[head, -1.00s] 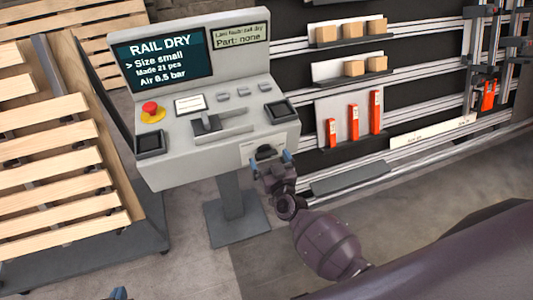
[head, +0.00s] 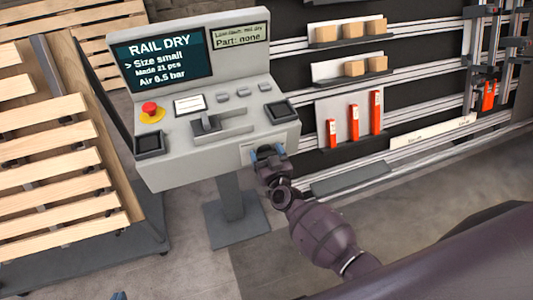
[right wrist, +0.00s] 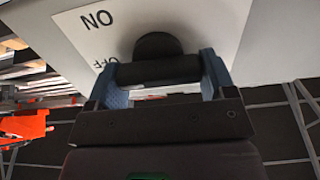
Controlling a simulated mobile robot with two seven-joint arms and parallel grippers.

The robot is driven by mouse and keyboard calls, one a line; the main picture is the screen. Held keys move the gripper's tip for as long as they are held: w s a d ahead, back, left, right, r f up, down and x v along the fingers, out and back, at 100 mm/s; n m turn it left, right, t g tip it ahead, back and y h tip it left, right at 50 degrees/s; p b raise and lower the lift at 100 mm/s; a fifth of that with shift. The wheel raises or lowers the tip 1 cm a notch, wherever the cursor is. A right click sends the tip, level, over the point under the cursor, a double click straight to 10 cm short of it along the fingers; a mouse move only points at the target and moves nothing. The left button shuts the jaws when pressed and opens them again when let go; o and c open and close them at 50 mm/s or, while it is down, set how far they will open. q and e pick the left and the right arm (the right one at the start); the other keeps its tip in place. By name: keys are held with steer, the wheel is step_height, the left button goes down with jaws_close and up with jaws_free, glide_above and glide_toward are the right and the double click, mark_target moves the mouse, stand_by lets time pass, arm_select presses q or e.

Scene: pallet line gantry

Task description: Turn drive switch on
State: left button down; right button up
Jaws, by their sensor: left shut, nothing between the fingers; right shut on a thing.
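The drive switch (right wrist: 157,46) is a black knob with a bar-shaped grip on a pale plate in the right wrist view. Its plate carries the words ON and OFF, upside down there, with OFF partly covered. My right gripper (right wrist: 163,72) is shut on the bar, one blue finger at each end. In the head view this gripper (head: 268,152) is at the lower right of the console front and hides the switch; part of the label plate (head: 246,153) shows beside it. Only a tip of my left gripper (head: 119,296) shows at the bottom edge; it is shut and empty.
The grey console (head: 180,174) has a screen (head: 160,58) reading RAIL DRY, a red stop button (head: 150,108) and a slotted lever (head: 208,122). A slatted pallet (head: 60,190) lies left. A rack with boxes and orange parts (head: 354,123) stands right.

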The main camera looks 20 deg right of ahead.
steer(key=shift+m, duration=0.7)
steer(key=shift+d+m, duration=0.15)
steer(key=shift+m, duration=1.05)
steer(key=m, duration=0.2)
steer(key=m+b, duration=0.1)
steer(key=m, duration=0.2)
steer(key=shift+d+f+m+b, duration=0.15)
steer(key=shift+f+m+b, duration=0.05)
steer(key=shift+m+b, duration=0.1)
steer(key=m, duration=0.2)
steer(key=shift+f+m+b, duration=0.1)
steer(key=shift+m+b, duration=0.2)
steer(key=shift+b, duration=0.1)
steer(key=m, duration=0.2)
steer(key=shift+d+f+m+b, duration=0.1)
steer(key=shift+m+b, duration=0.2)
steer(key=shift+b, duration=0.1)
steer(key=shift+m+b, duration=0.3)
steer(key=shift+m, duration=1.3)
